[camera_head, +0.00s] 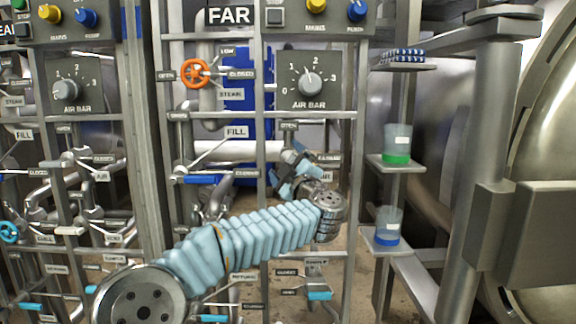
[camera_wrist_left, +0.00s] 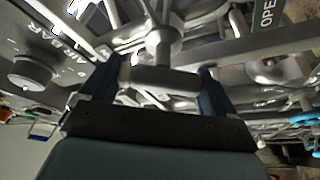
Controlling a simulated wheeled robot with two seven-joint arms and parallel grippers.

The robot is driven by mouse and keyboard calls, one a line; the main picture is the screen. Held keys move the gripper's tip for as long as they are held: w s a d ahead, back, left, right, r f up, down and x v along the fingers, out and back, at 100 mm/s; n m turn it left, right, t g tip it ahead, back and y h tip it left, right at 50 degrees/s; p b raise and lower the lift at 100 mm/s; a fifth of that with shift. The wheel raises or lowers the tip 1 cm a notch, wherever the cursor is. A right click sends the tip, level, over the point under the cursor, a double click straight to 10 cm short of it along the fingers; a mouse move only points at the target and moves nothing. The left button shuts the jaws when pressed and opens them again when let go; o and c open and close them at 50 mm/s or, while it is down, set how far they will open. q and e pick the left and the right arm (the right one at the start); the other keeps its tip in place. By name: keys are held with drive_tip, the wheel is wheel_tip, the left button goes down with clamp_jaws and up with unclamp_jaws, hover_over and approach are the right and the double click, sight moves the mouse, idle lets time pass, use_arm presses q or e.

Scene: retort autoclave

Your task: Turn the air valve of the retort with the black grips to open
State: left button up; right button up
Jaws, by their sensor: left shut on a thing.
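The air valve on the panel marked FAR is mostly hidden behind my left gripper in the head view. Its OPEN plate (camera_head: 288,125) shows above the gripper, and a partly covered plate (camera_head: 328,158) shows to the right. My left gripper (camera_head: 290,176) reaches in at the valve. In the left wrist view, a grey metal valve handle (camera_wrist_left: 165,80) lies between the two dark fingers of my left gripper (camera_wrist_left: 157,88), which is shut on it. An OPEN plate (camera_wrist_left: 268,14), cut off by the frame, shows at the upper right there. My right gripper is in neither view. I cannot make out black grips.
An orange handwheel (camera_head: 195,73) labelled STEAM and a blue FILL lever (camera_head: 200,179) are left of the gripper. An AIR BAR dial (camera_head: 309,84) is above. Shelves with a green-based cup (camera_head: 397,143) and a blue-based cup (camera_head: 388,226) stand to the right. Frame posts surround the arm.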

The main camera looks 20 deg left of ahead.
use_arm(q)
drive_tip(key=n+g, duration=0.1)
drive_tip(key=n, duration=0.3)
drive_tip(key=shift+g, duration=0.3)
drive_tip(key=shift+f+n+g+h+p, duration=0.15)
drive_tip(key=shift+n+g+h+p, duration=0.3)
drive_tip(key=shift+n, duration=1.25)
drive_tip(key=o, duration=0.8)
drive_tip(key=shift+y, duration=0.25)
drive_tip(key=b+v, duration=0.1)
drive_tip(key=v, duration=1.3)
drive_tip(key=shift+b, duration=0.3)
